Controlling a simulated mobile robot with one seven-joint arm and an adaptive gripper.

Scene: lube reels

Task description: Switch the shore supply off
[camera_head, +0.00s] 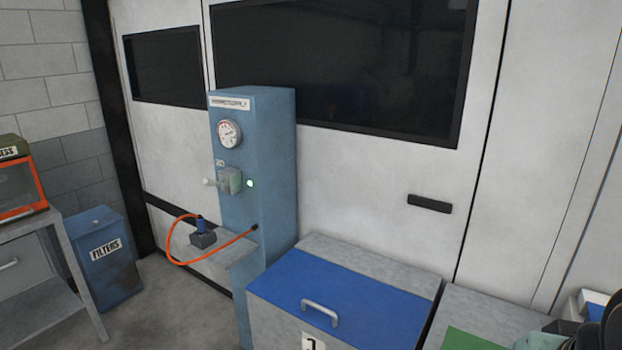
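The shore supply is a tall blue cabinet (268,150) standing against the pale wall panels. A label plate (230,103) is at its top, with a round dial gauge (229,134) below. My gripper cannot be made out in this view.
A grey chest with a blue lid (350,284) and a handle stands in front, right of the cabinet. A blue filters bin (104,257) and a grey table (35,228) are at left. Open floor (160,310) lies between. Dark, partly cut-off items crowd the bottom right corner.

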